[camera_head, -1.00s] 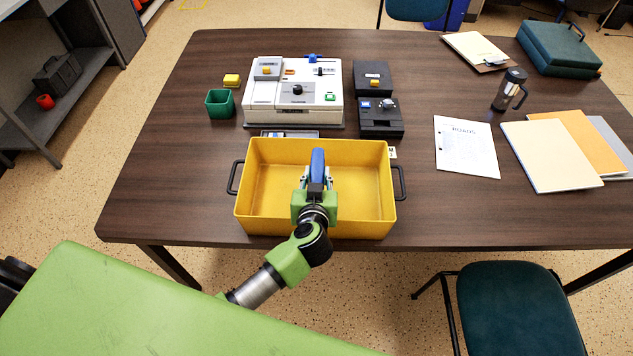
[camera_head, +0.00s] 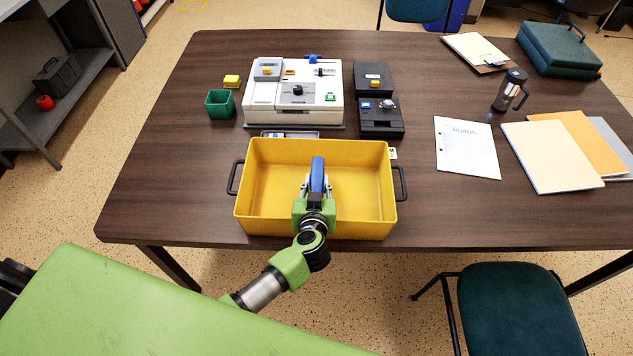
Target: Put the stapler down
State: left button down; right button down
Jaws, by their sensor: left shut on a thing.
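The blue stapler (camera_head: 318,172) shows in the head view at the middle of the yellow tray (camera_head: 260,220). My left gripper (camera_head: 316,190) is shut on the stapler and points away from me, over the tray's inside. The gripper hides the near end of the stapler. I cannot tell whether the stapler touches the tray floor. My right gripper does not show.
A white device (camera_head: 293,95) and black boxes (camera_head: 380,117) stand behind the tray. A green cup (camera_head: 220,104) and a yellow block (camera_head: 232,81) are at left. The table's left side is clear.

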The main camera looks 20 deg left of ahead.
pick_arm(q)
jog(key=shift+s+f, duration=0.15)
jog(key=shift+f, duration=0.15)
jog(key=c, duration=1.7)
grip_release()
jog(key=shift+s+f, duration=0.1)
jog(key=shift+f, duration=0.15)
jog(key=shift+s, duration=0.1)
jog(key=v, duration=0.4)
jog(key=r+v, duration=0.1)
jog(key=v, duration=0.7)
jog(key=shift+w+r, duration=0.25)
jog(key=shift+r, duration=0.15)
